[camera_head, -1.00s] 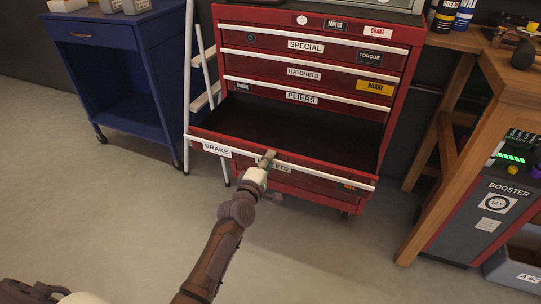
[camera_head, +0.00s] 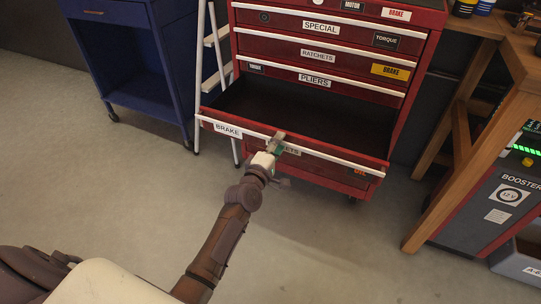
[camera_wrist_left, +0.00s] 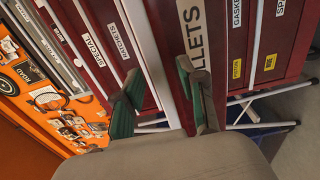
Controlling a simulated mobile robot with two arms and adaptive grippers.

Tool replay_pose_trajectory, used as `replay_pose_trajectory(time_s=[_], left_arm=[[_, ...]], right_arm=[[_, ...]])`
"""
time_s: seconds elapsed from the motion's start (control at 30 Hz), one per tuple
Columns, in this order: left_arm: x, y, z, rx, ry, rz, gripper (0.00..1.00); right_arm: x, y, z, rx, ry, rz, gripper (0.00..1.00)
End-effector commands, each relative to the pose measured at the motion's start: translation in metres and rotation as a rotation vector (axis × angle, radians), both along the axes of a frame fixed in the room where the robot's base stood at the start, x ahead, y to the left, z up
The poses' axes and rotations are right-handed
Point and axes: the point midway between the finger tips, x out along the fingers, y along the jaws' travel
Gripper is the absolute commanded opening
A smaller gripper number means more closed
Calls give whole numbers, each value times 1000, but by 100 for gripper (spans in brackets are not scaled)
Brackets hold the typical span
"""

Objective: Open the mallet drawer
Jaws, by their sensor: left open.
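The mallet drawer (camera_head: 325,168) is pulled out of the red tool cabinet, and its dark inside looks empty. Its label, partly hidden by my gripper in the head view, ends in "LETS"; more of it shows in the left wrist view (camera_wrist_left: 191,32). A white handle rail (camera_head: 340,161) runs along its front top edge. My left gripper (camera_head: 277,145) is at the middle of this rail. In the left wrist view, its dark green fingers (camera_wrist_left: 160,80) are apart, with the white rail passing between them. Whether they touch it is unclear. My right gripper is not in view.
Closed drawers, including pliers (camera_head: 350,88), sit above the open one. A blue cart (camera_head: 110,45) and a white ladder (camera_head: 215,75) stand left. A wooden bench (camera_head: 445,160) and a booster unit (camera_head: 480,205) stand right. The floor in front is clear.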

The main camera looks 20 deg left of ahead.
Motion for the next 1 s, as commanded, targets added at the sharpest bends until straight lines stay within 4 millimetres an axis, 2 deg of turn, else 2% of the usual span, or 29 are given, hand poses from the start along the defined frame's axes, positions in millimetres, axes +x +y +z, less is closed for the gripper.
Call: replay_pose_trajectory(time_s=[0.3, 0.5, 0.7, 1.0], left_arm=[[-68, 2, -1, 1, 4, -1, 41], [-98, 3, -1, 1, 3, 0, 41], [-108, 3, 0, 1, 1, 0, 41], [-108, 3, 0, 1, 1, -1, 41]], right_arm=[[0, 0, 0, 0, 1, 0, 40], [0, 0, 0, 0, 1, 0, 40], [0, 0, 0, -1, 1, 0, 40], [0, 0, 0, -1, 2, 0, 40]])
